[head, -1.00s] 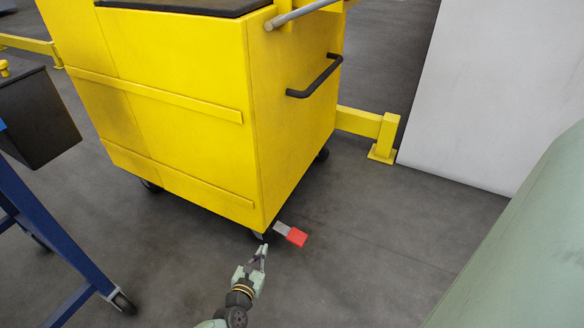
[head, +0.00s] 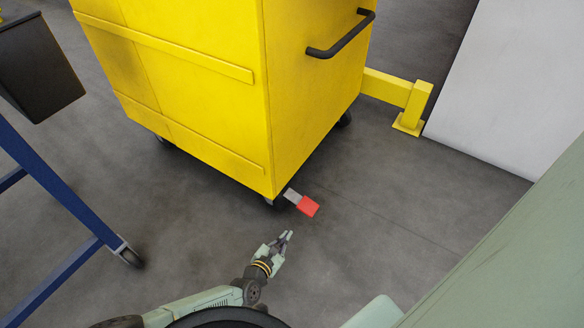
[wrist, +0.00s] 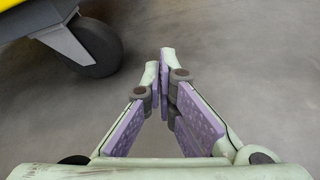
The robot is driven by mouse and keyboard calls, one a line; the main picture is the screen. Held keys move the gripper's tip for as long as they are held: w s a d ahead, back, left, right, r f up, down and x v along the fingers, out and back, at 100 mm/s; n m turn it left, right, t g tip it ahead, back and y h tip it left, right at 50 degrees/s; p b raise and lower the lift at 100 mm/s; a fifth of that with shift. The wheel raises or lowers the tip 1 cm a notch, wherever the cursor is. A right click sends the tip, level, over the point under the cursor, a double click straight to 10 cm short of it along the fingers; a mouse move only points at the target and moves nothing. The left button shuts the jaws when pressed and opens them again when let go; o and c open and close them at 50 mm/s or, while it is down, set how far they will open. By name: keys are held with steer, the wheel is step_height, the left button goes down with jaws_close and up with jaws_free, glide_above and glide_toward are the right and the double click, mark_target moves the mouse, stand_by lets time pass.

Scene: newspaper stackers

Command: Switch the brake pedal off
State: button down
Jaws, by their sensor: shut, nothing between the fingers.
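The brake pedal is a grey lever with a red end (head: 308,206). It sticks out at the bottom front corner of the yellow cart (head: 180,60), by a caster. My gripper (head: 287,236) is just in front of and below the pedal in the head view, apart from it. In the wrist view my gripper (wrist: 164,62) has its fingertips together with nothing between them. A dark caster wheel (wrist: 95,48) under a grey bracket shows at the upper left of the wrist view. The red pedal end is not in the wrist view.
A blue-legged frame (head: 60,190) with a black bin (head: 38,70) stands at left. A yellow rail post (head: 412,108) and a white panel (head: 505,90) are behind at right. Grey floor (head: 390,190) is clear right of the pedal.

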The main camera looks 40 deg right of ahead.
mark_target(301, 202)
steer(key=b+x, duration=0.2)
steer(key=x, duration=0.7)
steer(key=shift+w+d+f+b, duration=0.1)
steer(key=shift+d+f+b, duration=0.05)
steer(key=shift+d+b, duration=0.15)
steer(key=r, duration=0.1)
steer(key=r+p, duration=0.2)
steer(key=shift+s+r, duration=0.3)
steer(key=shift+r, duration=0.1)
steer(key=shift+s+r, duration=0.1)
steer(key=shift+r, duration=0.15)
